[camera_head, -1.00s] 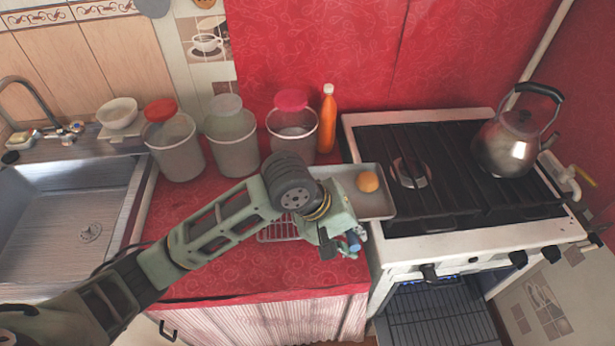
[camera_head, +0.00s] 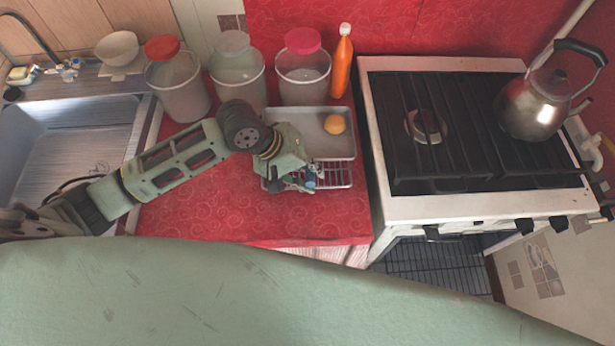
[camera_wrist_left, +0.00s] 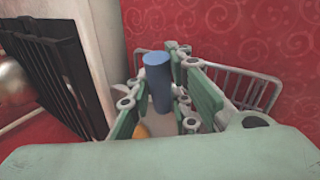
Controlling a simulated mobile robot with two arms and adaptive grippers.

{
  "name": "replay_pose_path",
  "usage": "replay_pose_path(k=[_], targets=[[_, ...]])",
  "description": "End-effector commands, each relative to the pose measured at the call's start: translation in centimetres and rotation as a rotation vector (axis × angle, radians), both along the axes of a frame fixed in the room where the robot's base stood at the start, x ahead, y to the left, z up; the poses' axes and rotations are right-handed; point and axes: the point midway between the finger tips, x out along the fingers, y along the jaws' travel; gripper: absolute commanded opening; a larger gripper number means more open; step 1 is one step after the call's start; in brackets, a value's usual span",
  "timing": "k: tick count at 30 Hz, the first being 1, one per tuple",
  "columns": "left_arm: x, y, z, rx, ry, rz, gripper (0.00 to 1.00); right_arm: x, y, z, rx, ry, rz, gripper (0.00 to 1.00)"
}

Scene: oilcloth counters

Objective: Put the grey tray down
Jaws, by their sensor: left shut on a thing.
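The grey tray (camera_head: 311,121) is shallow and rectangular, just left of the stove, with a round orange-yellow item (camera_head: 334,124) on it. My left gripper (camera_head: 308,181) is at the tray's front side, shut on the tray by what looks like an upright blue post (camera_wrist_left: 158,82) between the fingers in the left wrist view. The arm and gripper hide the tray's front left part. The tray overlaps a wire rack (camera_head: 336,174) on the red counter; whether they touch cannot be told. My right gripper is out of view.
Three lidded canisters (camera_head: 303,81) and an orange bottle (camera_head: 342,64) stand close behind the tray. The stove (camera_head: 480,130) with a kettle (camera_head: 533,105) is on the right, the sink (camera_head: 65,150) on the left. The red counter (camera_head: 200,215) is clear in front.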

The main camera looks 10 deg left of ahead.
Motion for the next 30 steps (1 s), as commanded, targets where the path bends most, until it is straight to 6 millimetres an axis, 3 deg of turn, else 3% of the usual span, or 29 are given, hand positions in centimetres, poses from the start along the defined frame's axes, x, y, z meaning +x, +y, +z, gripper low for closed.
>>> replay_pose_path(k=[5,12,19,20,22,30], targets=[[-0.1,0.6,-0.9,-0.003,-0.002,-0.001,0.0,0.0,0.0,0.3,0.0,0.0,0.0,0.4],[-0.1,0.6,-4.0,-0.002,-0.003,-0.001,0.0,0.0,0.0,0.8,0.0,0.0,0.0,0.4],[-0.1,0.6,-4.3,-0.002,-0.005,-0.002,0.0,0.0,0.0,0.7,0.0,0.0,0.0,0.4],[-0.2,0.6,-4.4,-0.001,-0.001,-0.001,0.18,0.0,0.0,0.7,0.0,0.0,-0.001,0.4],[-0.2,0.6,-4.4,-0.001,-0.001,-0.001,0.24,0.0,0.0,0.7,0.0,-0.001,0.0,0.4],[-0.1,0.6,-4.4,-0.001,-0.001,-0.001,0.26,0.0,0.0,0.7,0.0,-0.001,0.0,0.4]])
